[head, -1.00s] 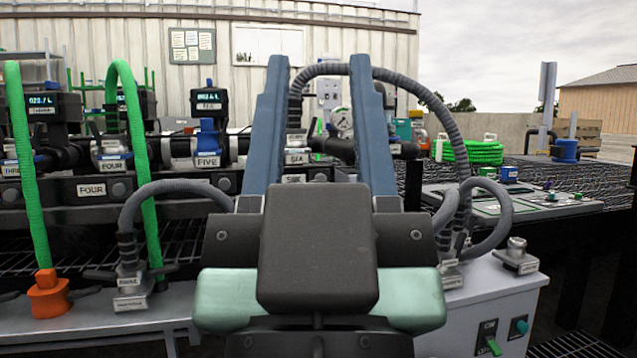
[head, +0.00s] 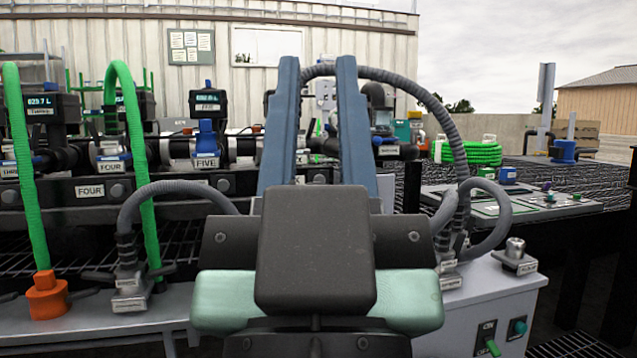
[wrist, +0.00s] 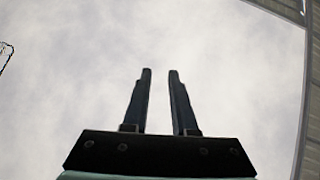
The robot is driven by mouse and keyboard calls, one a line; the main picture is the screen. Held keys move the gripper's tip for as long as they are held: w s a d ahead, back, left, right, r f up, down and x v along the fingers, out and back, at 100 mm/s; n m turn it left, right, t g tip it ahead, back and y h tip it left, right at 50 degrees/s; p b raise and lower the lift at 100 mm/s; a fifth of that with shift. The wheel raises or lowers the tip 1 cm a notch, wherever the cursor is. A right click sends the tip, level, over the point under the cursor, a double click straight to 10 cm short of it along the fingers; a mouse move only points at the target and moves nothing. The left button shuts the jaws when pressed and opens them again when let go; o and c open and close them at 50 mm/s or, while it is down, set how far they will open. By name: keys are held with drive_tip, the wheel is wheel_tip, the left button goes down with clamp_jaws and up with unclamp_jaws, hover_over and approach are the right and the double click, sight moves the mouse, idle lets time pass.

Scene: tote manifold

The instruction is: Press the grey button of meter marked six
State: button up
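My gripper (head: 317,62) points away from me in the head view, its two blue-grey fingers upright with a clear gap between them. The wrist view also shows the fingers (wrist: 160,72) apart, with nothing between them and only sky behind. Meter six is mostly hidden behind my left finger; a dark sliver, probably its housing (head: 268,103), shows at that finger's left edge. A small label (head: 302,157), seemingly SIX, shows between the fingers. I cannot see the grey button. I cannot tell how far the fingertips are from the meter.
Meter five (head: 207,102) stands left of my fingers. Green hoses (head: 130,120) rise farther left. A grey hose (head: 440,110) arches behind and right of the fingers. A control panel (head: 535,205) and green coiled hose (head: 482,152) lie right.

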clamp_jaws()
idle(1.4)
